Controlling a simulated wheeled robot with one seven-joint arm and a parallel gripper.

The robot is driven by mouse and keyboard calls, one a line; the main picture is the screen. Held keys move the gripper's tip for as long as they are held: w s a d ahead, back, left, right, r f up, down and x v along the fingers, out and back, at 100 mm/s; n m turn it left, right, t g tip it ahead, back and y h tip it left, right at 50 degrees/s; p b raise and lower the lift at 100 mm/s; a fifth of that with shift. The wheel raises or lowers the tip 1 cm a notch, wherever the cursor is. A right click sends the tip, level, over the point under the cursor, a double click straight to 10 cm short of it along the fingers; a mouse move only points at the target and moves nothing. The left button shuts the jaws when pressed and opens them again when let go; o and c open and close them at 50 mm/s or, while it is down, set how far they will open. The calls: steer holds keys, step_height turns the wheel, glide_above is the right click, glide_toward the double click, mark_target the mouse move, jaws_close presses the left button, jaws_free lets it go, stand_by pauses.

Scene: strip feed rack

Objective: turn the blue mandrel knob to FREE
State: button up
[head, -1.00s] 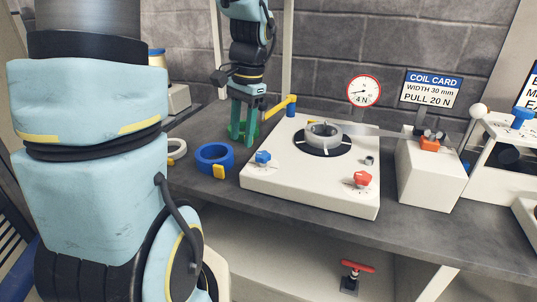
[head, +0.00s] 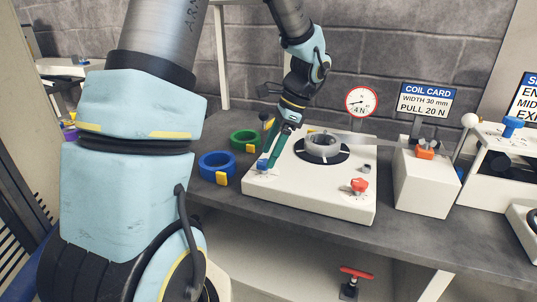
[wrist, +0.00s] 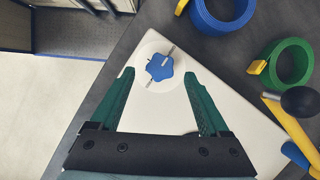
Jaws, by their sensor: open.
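The blue mandrel knob (wrist: 160,67) is star-shaped and sits on a pale round plate at a corner of the white machine top. In the head view the blue knob (head: 262,165) is at the machine's front left corner, partly covered by my gripper. My gripper (wrist: 161,77) is open and empty, its two green fingers reaching toward the knob with one on either side of it. In the head view my gripper (head: 268,163) slants down over the knob. Contact with the knob cannot be told. The lettering around the knob is not legible.
A blue coil (head: 216,165) and a green coil (head: 245,140) lie left of the machine. A red knob (head: 359,186) is at its front right. A grey coil (head: 323,146) sits on the central spindle. A yellow arm with a black ball (wrist: 300,101) stands close by.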

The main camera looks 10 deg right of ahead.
steer(key=shift+x, duration=0.85)
jaws_close()
